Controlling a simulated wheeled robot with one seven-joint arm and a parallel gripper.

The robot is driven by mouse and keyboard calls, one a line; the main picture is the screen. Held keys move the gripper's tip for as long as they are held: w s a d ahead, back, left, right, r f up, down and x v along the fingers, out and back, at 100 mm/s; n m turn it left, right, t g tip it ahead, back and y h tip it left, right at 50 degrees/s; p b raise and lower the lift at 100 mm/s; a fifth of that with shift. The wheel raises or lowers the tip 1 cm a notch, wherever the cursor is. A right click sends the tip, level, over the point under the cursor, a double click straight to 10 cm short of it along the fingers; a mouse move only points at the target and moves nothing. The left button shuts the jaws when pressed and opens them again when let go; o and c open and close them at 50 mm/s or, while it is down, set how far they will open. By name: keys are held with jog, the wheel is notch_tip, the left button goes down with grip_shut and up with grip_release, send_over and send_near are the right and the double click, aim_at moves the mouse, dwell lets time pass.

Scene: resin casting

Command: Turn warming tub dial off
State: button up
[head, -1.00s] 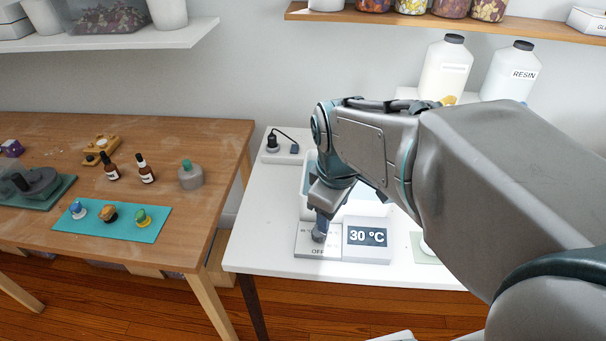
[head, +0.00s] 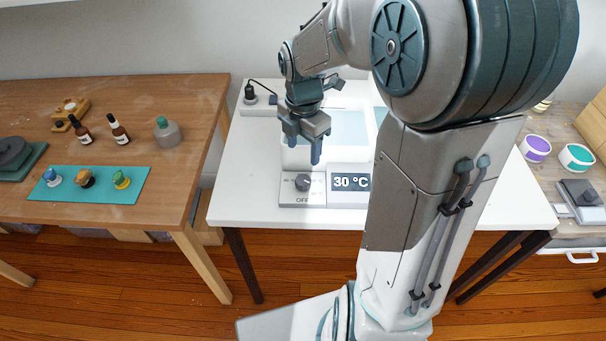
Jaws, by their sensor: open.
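The warming tub (head: 345,128) stands on the white table, partly hidden behind my arm. At its front is a grey control panel with a dark round dial (head: 303,182) and the word OFF below it. The display (head: 350,182) beside the dial reads 30 °C. I cannot make out which way the dial's mark points. My gripper (head: 304,155) is open and empty, with its fingers pointing down above and just behind the dial, apart from it.
A power strip with a black plug (head: 250,93) lies at the white table's back left. The wooden table (head: 60,225) at left holds dropper bottles, a grey flask (head: 167,132) and a teal mat (head: 75,198) with small pieces. Paint tubs (head: 536,148) stand at right.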

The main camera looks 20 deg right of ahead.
aim_at(303, 180)
notch_tip(303, 180, down, 10)
jog(key=shift+f+b, duration=0.25)
jog(key=shift+b, duration=0.35)
jog(key=c, duration=1)
